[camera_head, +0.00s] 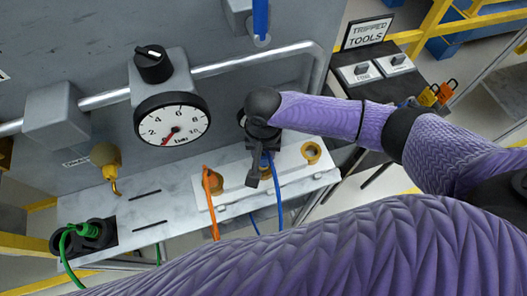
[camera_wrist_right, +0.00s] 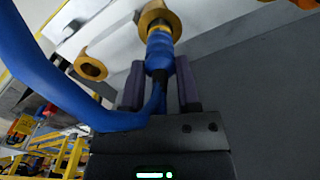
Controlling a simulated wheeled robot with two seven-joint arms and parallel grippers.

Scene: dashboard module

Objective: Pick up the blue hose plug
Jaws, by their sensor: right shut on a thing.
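My right gripper (camera_head: 257,172) is over the white socket strip on the ledge. In the right wrist view its two fingers (camera_wrist_right: 159,84) are closed around the blue hose plug (camera_wrist_right: 159,50). The plug's far end meets a brass ring socket (camera_wrist_right: 155,17); I cannot tell how deep it sits. The blue hose (camera_wrist_right: 60,95) bends away to the left in that view. In the head view the hose (camera_head: 278,195) hangs below the gripper, which mostly hides the plug. My left gripper is not in view.
An orange hose (camera_head: 209,200) is at the strip's left socket, and an empty brass ring (camera_head: 311,152) is at its right. A gauge (camera_head: 172,119) and a pipe (camera_head: 225,65) stand out behind. A green hose plug (camera_head: 88,230) sits at the ledge's left end.

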